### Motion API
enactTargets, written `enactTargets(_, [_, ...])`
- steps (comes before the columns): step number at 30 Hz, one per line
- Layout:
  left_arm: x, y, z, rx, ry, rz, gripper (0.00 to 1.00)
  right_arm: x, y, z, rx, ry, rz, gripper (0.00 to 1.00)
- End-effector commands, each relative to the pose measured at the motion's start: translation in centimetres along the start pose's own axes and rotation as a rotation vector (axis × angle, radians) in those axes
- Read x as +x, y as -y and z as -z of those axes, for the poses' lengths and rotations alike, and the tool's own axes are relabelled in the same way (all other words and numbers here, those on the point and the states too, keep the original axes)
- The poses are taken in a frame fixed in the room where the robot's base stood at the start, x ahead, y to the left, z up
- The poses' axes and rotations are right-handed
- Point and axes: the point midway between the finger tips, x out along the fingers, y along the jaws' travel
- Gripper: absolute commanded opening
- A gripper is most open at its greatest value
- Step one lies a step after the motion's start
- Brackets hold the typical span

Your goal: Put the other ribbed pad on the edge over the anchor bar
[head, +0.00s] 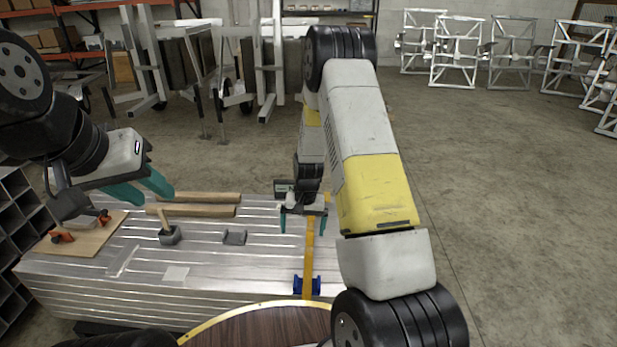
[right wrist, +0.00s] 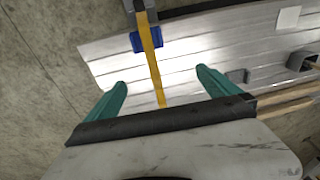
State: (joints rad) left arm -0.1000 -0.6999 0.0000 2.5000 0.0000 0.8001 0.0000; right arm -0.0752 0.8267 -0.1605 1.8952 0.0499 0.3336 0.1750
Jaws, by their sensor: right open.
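A blue ribbed pad (head: 308,285) sits on the near edge of the aluminium stack, with a yellow strap (head: 308,262) running over it; the pad also shows in the right wrist view (right wrist: 146,40). A small grey angled piece (head: 234,238), perhaps the other pad, lies on the stack left of the strap; its ribs are too small to make out. My right gripper (head: 304,220) is open and empty above the strap toward the far edge. My left gripper (head: 155,197) is open and empty, above the stack's left part. I cannot clearly identify the anchor bar.
A mallet (head: 170,235) stands left of the grey piece. Wooden beams (head: 200,210) lie along the far side. A board (head: 85,235) with red-orange clamps lies at the left end. The stack (head: 255,265) is otherwise mostly bare.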

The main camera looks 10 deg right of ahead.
Motion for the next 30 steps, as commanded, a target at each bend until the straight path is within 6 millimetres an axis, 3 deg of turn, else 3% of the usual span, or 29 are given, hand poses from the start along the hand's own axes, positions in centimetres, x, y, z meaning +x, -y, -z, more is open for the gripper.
enactTargets(1, [0.0, 0.0, 0.0, 0.0, 0.0, 0.0, 0.36, -3.7, 0.5, 0.4, -0.007, -0.028, 0.022, 1.0])
enactTargets(6, [0.0, 0.0, 0.0, 0.0, 0.0, 0.0, 0.36, -14.1, 1.3, -0.6, -0.047, -0.093, 0.081, 1.0])
enactTargets(11, [0.0, 0.0, 0.0, 0.0, 0.0, 0.0, 0.36, -22.8, 1.4, -3.4, -0.095, -0.158, 0.127, 1.0])
enactTargets(15, [0.0, 0.0, 0.0, 0.0, 0.0, 0.0, 0.36, -29.2, 1.1, -7.0, -0.142, -0.219, 0.158, 1.0])
enactTargets(22, [0.0, 0.0, 0.0, 0.0, 0.0, 0.0, 0.36, -36.8, -0.3, -14.5, -0.226, -0.325, 0.189, 1.0])
enactTargets(27, [0.0, 0.0, 0.0, 0.0, 0.0, 0.0, 0.36, -39.5, -1.6, -19.6, -0.279, -0.394, 0.193, 1.0])
enactTargets(30, [0.0, 0.0, 0.0, 0.0, 0.0, 0.0, 0.36, -40.1, -2.0, -21.6, -0.298, -0.419, 0.191, 1.0])
